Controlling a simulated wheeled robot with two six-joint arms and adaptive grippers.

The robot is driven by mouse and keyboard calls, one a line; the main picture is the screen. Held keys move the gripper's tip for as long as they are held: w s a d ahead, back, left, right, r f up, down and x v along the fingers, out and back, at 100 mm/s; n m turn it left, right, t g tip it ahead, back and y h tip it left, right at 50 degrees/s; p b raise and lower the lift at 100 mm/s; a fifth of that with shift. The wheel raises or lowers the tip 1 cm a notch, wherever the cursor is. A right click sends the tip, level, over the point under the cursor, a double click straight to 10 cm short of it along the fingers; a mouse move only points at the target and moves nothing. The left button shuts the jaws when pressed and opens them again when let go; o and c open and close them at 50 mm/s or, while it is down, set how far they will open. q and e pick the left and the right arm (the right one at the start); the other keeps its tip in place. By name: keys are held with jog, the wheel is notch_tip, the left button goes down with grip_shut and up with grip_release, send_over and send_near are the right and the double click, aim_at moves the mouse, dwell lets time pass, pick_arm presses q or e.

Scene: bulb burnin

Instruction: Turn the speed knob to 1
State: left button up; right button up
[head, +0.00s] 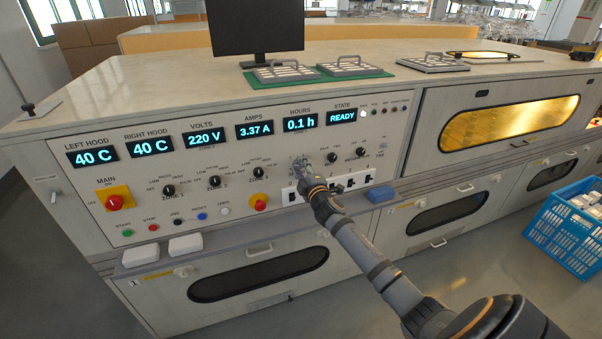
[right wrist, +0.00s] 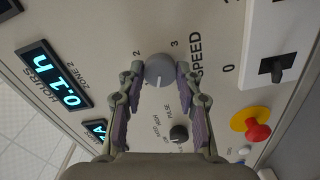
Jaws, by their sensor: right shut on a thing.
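The speed knob (right wrist: 159,70) is a round grey dial beside the word SPEED, with a 2 and a 3 printed near its far edge in the right wrist view. My right gripper (right wrist: 158,75) has a fingertip on each side of the knob and is shut on it. In the head view my right gripper (head: 301,168) reaches the control panel (head: 225,180) and hides most of this knob. I cannot clearly read where the knob's pointer stands. My left gripper is not in view.
Black zone knobs (head: 214,181) stand left of my gripper, and a yellow-ringed red button (head: 259,203) sits below left. White switch plates (head: 357,180) are close on the right. A blue crate (head: 566,232) stands on the floor at right.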

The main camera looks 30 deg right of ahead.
jog(key=shift+f+m+b, duration=0.1)
jog(key=shift+m+b, duration=0.85)
jog(key=shift+m, duration=1.25)
jog(key=o, duration=1.2)
jog(key=shift+c, duration=0.2)
jog(key=shift+s, duration=0.35)
jog(key=v, duration=1.1)
jog(key=shift+s, duration=0.2)
